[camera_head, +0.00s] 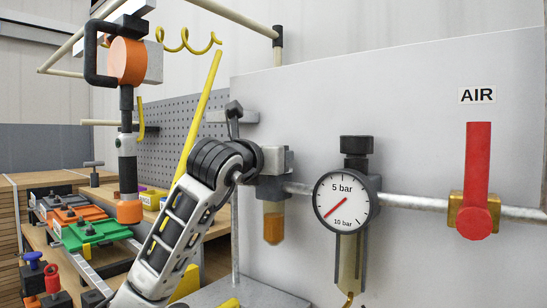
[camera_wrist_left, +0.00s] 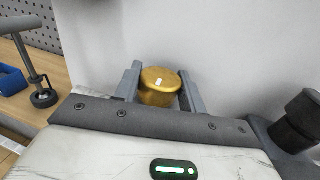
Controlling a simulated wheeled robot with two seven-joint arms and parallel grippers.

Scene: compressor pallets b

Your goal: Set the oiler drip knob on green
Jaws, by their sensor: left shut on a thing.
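The oiler drip knob (camera_wrist_left: 159,88) shows in the left wrist view as a round gold cap. My left gripper (camera_wrist_left: 159,76) has one grey finger on each side of it and is shut on it. No green mark can be seen on or around the knob. In the head view, the oiler's amber bowl (camera_head: 273,224) hangs below the pipe, just right of my left wrist. The knob and the fingertips are hidden there behind my wrist and hand. My right gripper is in neither view.
A pressure gauge (camera_head: 346,201) and a red lever (camera_head: 478,175) under an AIR label sit on the pipe to the right. A grey panel (camera_head: 410,100) stands behind. An orange and black device (camera_head: 127,62) and a green block (camera_head: 92,232) are at left.

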